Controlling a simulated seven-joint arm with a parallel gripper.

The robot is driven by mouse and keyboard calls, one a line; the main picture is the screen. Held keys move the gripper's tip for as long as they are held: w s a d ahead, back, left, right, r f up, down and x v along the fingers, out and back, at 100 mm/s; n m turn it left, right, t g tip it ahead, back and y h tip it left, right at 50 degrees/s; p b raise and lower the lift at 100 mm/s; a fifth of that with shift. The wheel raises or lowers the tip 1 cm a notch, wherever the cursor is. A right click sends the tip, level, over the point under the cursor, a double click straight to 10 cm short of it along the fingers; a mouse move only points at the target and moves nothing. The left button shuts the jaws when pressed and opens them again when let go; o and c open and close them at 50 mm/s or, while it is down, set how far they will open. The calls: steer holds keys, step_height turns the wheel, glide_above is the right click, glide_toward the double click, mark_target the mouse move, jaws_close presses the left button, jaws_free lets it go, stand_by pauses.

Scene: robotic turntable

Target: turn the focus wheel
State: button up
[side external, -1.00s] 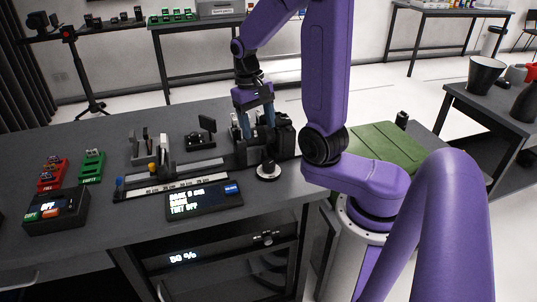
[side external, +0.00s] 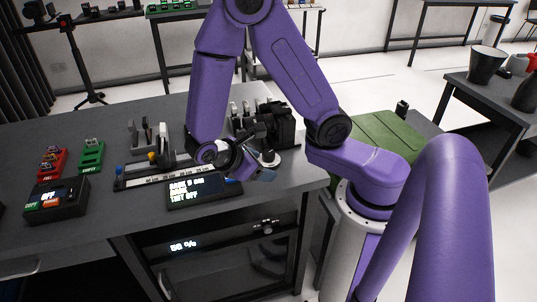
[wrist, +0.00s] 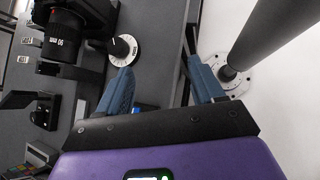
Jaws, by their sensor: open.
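The focus wheel looks to be the white dial with a black knob (side external: 268,160) near the table's front right edge. It also shows in the wrist view (wrist: 124,50), just beyond my left fingertip. My gripper (wrist: 159,65) is open and empty, its two blue fingers wide apart. The wheel lies to the left of the gap between them, not between the fingers. In the side view my gripper (side external: 262,174) is low beside the wheel; its fingers are hard to make out there, and contact cannot be told.
A black lens marked 90 mm (wrist: 62,40) stands left of the wheel. A ruled rail (side external: 150,178) and a text display (side external: 200,190) lie along the table. A red holder (side external: 52,162), a green holder (side external: 92,156) and a black button box (side external: 56,200) stand at the left.

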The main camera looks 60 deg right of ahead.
steer(key=s+n+t+h, duration=0.2)
steer(key=n+t, duration=0.1)
steer(key=n, duration=0.2)
steer(key=n+t+h, duration=0.1)
steer(key=n+t, duration=0.5)
steer(key=n, duration=0.1)
glide_toward(269, 153)
steer(key=x, duration=0.8)
steer(key=shift+w+d+f, duration=0.15)
steer(key=shift+w+d, duration=0.05)
steer(key=shift+d, duration=0.05)
steer(key=c, duration=1.1)
steer(key=shift+o, duration=0.2)
